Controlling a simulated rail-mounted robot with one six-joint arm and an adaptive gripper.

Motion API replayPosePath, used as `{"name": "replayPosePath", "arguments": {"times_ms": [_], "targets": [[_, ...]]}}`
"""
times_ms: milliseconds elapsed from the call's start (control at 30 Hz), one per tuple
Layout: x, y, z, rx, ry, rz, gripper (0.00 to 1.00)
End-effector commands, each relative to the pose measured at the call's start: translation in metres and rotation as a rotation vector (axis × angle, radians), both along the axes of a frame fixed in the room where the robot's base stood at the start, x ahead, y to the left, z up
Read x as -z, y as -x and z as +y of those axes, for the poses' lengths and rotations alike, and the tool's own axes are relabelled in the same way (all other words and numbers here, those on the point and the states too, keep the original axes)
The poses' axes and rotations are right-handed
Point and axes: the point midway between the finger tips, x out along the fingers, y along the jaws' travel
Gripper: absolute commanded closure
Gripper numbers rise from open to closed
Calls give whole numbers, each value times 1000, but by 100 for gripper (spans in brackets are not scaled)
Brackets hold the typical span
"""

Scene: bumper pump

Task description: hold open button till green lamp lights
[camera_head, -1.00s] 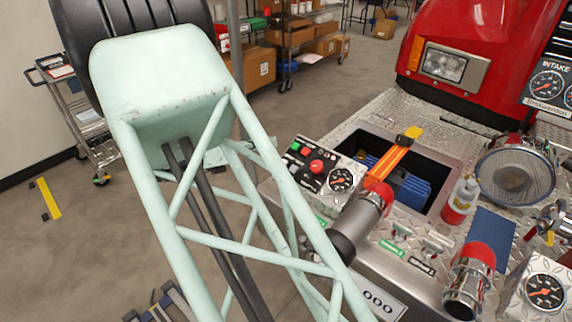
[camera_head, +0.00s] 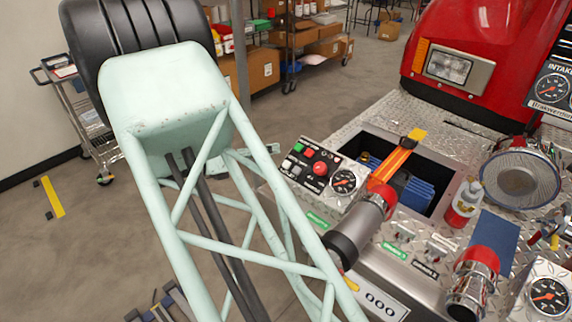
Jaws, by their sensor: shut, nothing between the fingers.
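A slanted control panel (camera_head: 322,170) stands at the left edge of the metal deck. It bears a green button or lamp (camera_head: 297,147), a small red one (camera_head: 309,153), a large red knob (camera_head: 320,168) and pale buttons at its left. Labels are too small to read, so I cannot tell which is the open button or the green lamp, or whether any lamp is lit. My pale green lattice arm fills the left and middle of the view, just left of the panel. My gripper does not show.
A gauge (camera_head: 343,181) sits on the panel. A chrome pipe with a red band (camera_head: 376,203) is close below it. A red-and-white bottle (camera_head: 463,203) stands right.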

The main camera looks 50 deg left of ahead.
Motion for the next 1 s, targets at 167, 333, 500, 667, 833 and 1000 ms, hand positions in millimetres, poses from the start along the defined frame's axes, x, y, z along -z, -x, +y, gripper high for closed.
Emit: {"name": "replayPosePath", "arguments": {"times_ms": [167,333,500,667,833,1000], "targets": [[12,-8,0,1,-1,-1,100],[26,-16,1,1,0,-1,100],[38,-24,1,1,0,-1,100],[52,-30,2,0,0,0,100],[60,-35,2,0,-1,0,100],[63,-38,2,0,-1,0,100]]}}
